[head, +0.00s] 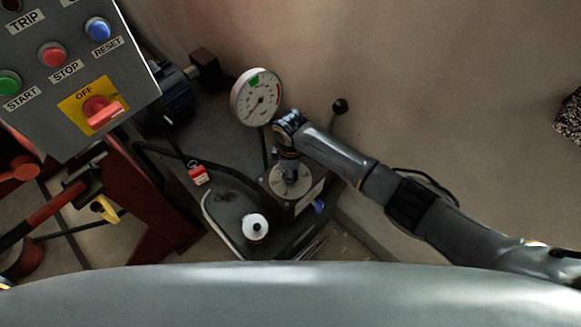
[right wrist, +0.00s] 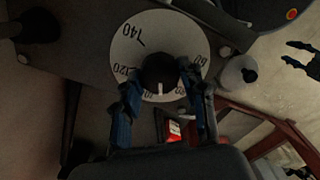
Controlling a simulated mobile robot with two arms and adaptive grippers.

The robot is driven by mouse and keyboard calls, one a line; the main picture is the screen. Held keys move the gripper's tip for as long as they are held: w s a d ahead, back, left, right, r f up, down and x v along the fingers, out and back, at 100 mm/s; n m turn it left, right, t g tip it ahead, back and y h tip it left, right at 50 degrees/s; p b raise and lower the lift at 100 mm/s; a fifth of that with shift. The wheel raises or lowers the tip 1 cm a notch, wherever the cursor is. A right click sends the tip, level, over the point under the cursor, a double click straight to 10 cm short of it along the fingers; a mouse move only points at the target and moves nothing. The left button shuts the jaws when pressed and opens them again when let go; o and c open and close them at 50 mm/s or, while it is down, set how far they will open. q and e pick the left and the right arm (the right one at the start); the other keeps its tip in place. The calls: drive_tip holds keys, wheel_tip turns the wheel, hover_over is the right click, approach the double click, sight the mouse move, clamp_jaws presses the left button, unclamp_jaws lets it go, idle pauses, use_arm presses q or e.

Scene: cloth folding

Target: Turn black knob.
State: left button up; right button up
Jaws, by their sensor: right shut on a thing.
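The black knob (right wrist: 160,73) sits at the middle of a white numbered dial (right wrist: 135,45) in the right wrist view. Its white pointer line faces the gripper, near the 100 and 120 side. My right gripper (right wrist: 164,98) has its fingers on either side of the knob and is shut on it. In the head view the right gripper (head: 290,165) reaches down over the same dial (head: 290,188) and covers most of the knob. At the right edge of the right wrist view, my left gripper (right wrist: 306,60) shows dark, spread fingers, away from the dial.
A pressure gauge (head: 257,97) stands behind the dial box. A control panel (head: 62,85) with buttons and a red switch is at upper left. A red tag (head: 198,175), a white-topped cap (head: 254,228) and a black-ball lever (head: 339,106) are close by.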

drive_tip(key=m+p, duration=0.2)
drive_tip(key=m, duration=0.2)
drive_tip(key=shift+m, duration=0.3)
idle(0.3)
drive_tip(key=o, duration=1.2)
drive_tip(key=shift+c, duration=0.2)
drive_tip(key=shift+r, duration=0.2)
wheel_tip(320, 180, up, 12)
drive_tip(key=shift+f, duration=0.2)
